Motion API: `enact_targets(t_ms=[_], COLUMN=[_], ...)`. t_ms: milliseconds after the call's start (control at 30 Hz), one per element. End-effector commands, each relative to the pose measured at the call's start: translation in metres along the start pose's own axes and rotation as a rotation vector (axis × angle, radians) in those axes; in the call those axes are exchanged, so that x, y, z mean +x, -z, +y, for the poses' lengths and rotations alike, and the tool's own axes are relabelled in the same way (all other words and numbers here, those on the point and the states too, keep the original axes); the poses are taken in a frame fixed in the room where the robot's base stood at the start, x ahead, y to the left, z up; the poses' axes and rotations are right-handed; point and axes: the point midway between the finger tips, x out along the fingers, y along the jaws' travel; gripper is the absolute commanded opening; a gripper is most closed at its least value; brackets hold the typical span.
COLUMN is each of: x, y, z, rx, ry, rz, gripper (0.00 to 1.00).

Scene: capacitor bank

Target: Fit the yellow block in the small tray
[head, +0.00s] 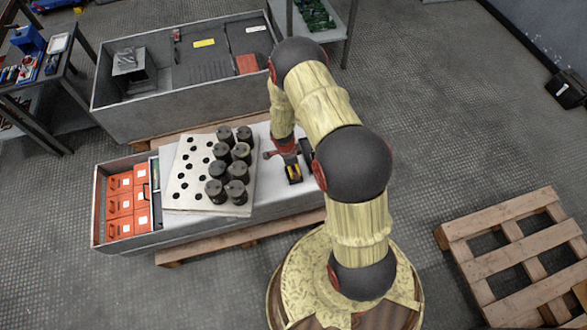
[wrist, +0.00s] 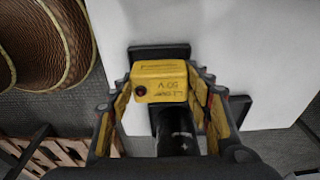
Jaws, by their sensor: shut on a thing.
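The yellow block (wrist: 160,80), with dark lettering and a dark red dot, is between the fingers of my gripper (wrist: 166,98) in the wrist view. The fingers, with yellow inner pads, are shut on its sides. In the head view my gripper (head: 293,173) is low over the right part of the grey bench, with some yellow showing. A small black tray (wrist: 158,51) shows behind the block in the wrist view, with its middle hidden by block and gripper. I cannot tell whether the block touches it. A black cylinder (wrist: 176,128) shows just below the block.
Left of my gripper, a pale perforated plate (head: 185,185) holds several dark cylinders (head: 237,191). Orange boxes (head: 120,205) fill the bench's left end. A large grey bin (head: 150,125) stands behind. A wooden pallet (head: 515,255) lies on the floor at right.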

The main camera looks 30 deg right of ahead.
Motion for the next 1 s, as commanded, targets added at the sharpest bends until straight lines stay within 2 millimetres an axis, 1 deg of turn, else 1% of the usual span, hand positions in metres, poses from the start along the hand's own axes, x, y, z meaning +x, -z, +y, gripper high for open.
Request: enact_targets(t_ms=[1000], x=[0.011], y=[-0.002], z=[0.000], rx=[-0.001], ry=[0.000], rz=[0.000], gripper=[0.15])
